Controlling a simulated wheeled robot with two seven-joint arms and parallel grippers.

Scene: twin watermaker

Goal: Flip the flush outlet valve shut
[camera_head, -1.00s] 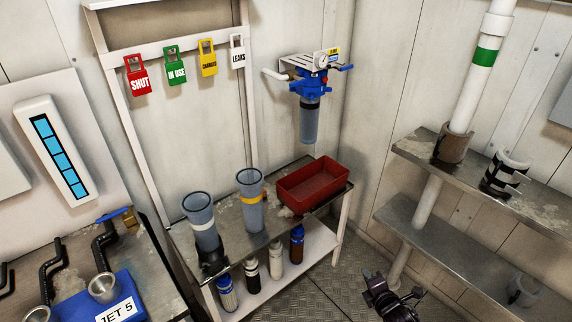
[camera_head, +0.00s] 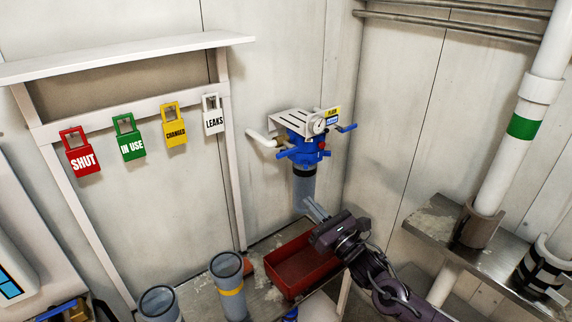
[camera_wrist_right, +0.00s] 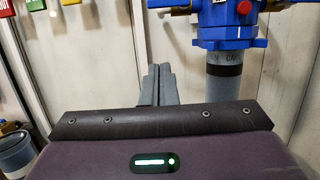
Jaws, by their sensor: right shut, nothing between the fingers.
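The blue filter head (camera_head: 305,148) is on the back wall, with a round gauge (camera_head: 318,125), a red button (camera_head: 321,145) and a grey filter bowl (camera_head: 304,185) below. A blue lever (camera_head: 347,128) sticks out to its right beside a yellow and blue label (camera_head: 333,116). I cannot read which valve is the flush outlet. My right gripper (camera_head: 311,206) is shut and empty, just below and in front of the bowl, fingers pointing up. In the right wrist view its fingers (camera_wrist_right: 157,86) are together, left of the bowl (camera_wrist_right: 223,78). My left gripper is out of view.
A red tray (camera_head: 300,268) stands on the bench under the filter. Grey cups, one yellow-banded (camera_head: 228,285), stand to its left. Shelves with a white pipe (camera_head: 508,155) are at right.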

